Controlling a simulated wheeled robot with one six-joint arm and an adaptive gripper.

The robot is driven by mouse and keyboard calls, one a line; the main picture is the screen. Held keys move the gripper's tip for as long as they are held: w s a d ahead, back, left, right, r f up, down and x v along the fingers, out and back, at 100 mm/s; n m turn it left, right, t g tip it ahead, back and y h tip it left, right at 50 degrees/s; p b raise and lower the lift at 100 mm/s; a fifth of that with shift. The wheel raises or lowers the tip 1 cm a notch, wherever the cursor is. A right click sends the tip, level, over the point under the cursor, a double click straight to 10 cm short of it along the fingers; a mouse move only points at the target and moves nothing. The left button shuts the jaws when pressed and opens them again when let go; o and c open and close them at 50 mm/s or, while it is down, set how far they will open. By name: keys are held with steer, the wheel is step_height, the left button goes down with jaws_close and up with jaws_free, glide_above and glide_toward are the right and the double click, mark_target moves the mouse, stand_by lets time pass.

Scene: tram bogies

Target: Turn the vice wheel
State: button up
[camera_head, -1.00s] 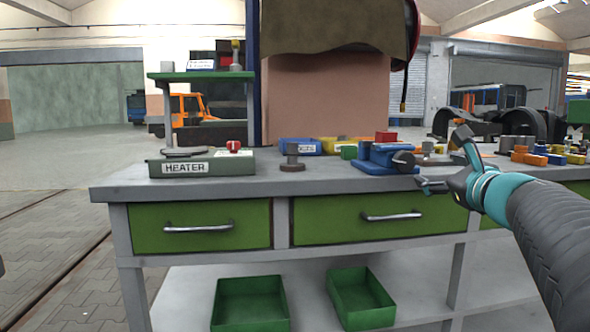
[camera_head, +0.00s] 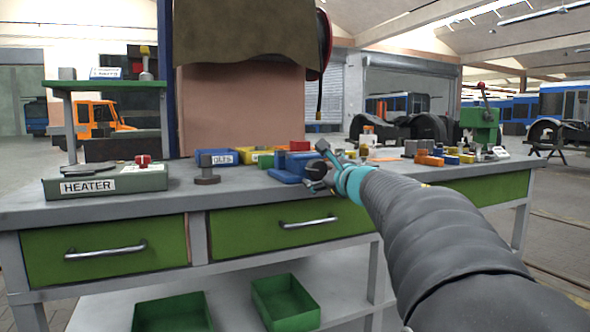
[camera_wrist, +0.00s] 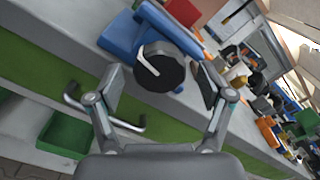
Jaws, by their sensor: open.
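The blue vice (camera_head: 285,174) stands near the front edge of the workbench, and its blue body also shows in the wrist view (camera_wrist: 122,36). Its dark round wheel (camera_wrist: 165,77), with a pale bar across its face, faces my gripper. In the head view the wheel (camera_head: 315,169) is partly covered by my fingers. My gripper (camera_head: 320,169) is open in front of the wheel. In the wrist view the two fingers (camera_wrist: 160,82) stand to the left and right of the wheel. I cannot tell whether either finger touches it.
The grey workbench (camera_head: 120,205) has green drawers with metal handles (camera_head: 105,249). A heater box (camera_head: 105,181), a dark round-based part (camera_head: 207,177) and blue and yellow bins stand left of the vice. Several coloured blocks (camera_head: 430,160) and a green press (camera_head: 480,122) stand to the right.

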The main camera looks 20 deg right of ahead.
steer(key=shift+w, duration=0.75)
steer(key=c, duration=1.2)
steer(key=shift+o, duration=0.2)
steer(key=shift+m, duration=0.4)
